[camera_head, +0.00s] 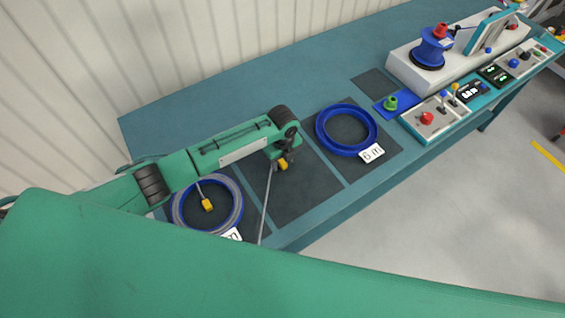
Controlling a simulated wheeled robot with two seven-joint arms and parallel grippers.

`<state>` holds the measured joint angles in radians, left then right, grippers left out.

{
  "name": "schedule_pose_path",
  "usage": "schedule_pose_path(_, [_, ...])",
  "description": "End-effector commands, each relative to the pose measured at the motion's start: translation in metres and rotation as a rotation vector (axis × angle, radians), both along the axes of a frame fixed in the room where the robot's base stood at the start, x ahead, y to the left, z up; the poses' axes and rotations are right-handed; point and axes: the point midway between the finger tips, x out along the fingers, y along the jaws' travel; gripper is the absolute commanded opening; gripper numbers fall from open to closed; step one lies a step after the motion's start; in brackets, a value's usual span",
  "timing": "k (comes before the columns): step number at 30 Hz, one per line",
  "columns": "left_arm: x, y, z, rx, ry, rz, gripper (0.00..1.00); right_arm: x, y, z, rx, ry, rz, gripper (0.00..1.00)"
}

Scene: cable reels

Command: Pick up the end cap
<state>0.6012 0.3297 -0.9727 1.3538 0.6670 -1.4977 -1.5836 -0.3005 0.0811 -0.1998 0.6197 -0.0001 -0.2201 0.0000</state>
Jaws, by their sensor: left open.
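I cannot tell for certain which piece is the end cap. A small green flanged piece (391,103) sits on a blue pad (383,110), and a red knob-like piece (440,30) tops the blue reel (432,48) on the machine. Both are well to the right of my left gripper (284,160). That gripper is open and points down over the dark mat in the middle of the table. A small yellow piece (283,165) shows right at its tip; I cannot tell whether it lies between the fingers. My right gripper is out of view.
A blue ring (322,130) with a "6 m" tag lies right of my gripper. A grey cable coil (232,215) with a yellow end (208,205) lies left, partly covered. Control boxes (427,119) line the right side. The table's back (225,85) is clear.

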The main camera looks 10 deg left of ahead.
Motion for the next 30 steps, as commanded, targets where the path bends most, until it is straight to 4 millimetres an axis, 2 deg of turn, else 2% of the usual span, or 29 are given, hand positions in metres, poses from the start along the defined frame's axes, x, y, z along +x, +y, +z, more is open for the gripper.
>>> schedule_pose_path(1, [0.000, 0.000, 0.000, 0.000, 0.000, 0.000, 0.42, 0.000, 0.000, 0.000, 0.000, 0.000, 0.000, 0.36])
schedule_pose_path(6, [0.000, 0.000, 0.000, 0.000, 0.000, 0.000, 0.08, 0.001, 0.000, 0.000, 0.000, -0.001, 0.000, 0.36])
schedule_pose_path(8, [0.000, 0.000, 0.000, 0.000, 0.000, 0.000, 0.00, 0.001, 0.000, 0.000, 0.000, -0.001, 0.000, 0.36])
schedule_pose_path(17, [0.000, 0.000, 0.002, 0.000, 0.000, 0.000, 0.00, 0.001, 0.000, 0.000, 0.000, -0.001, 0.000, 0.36])
schedule_pose_path(22, [0.001, 0.000, 0.012, -0.001, -0.001, 0.000, 0.00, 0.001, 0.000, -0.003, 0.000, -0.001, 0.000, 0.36])
schedule_pose_path(26, [0.001, 0.001, 0.030, 0.000, -0.003, -0.001, 0.00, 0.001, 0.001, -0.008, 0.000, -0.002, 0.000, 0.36])
schedule_pose_path(30, [0.002, 0.000, 0.066, -0.002, -0.006, -0.001, 0.00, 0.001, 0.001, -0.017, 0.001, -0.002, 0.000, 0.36])
